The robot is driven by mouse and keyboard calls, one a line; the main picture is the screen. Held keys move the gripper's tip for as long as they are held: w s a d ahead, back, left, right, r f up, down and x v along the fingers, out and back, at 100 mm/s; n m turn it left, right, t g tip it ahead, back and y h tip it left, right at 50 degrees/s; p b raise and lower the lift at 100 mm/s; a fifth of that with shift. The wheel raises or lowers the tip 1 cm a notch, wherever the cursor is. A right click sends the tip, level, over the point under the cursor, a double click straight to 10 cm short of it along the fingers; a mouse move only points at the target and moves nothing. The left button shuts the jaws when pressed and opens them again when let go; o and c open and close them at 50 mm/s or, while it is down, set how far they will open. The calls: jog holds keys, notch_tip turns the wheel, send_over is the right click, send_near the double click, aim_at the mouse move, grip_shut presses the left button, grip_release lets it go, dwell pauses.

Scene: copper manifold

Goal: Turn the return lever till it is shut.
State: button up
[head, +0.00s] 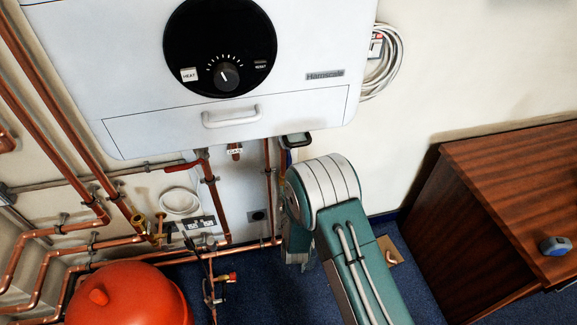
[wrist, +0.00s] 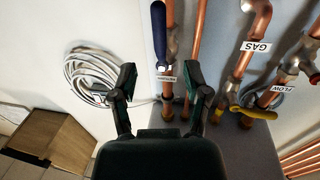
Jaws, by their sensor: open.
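The return lever (wrist: 158,35) shows in the wrist view as a dark blue handle. It stands upright in the picture, roughly along a copper pipe (wrist: 169,20), and its lower end meets the valve. A small white label (wrist: 166,78) sits on that pipe, too small to read surely. My gripper (wrist: 160,78) is open, one finger on each side of the pipe at label height. The lever's handle is above the fingertips in the picture, and I see no finger touching it. In the head view my arm hides most of the gripper and the lever.
In the wrist view, pipes labelled gas (wrist: 255,46) and flow (wrist: 284,90) stand to the right, with a yellow handle (wrist: 255,113) near them. Coiled white cable (wrist: 88,75) hangs at left. In the head view are the boiler (head: 280,90), red vessel (head: 130,297) and wooden desk (head: 500,185).

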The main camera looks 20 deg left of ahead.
aim_at(289, 161)
jog(key=x, duration=1)
jog(key=shift+w, duration=0.2)
jog(key=shift+r, duration=0.1)
grip_shut()
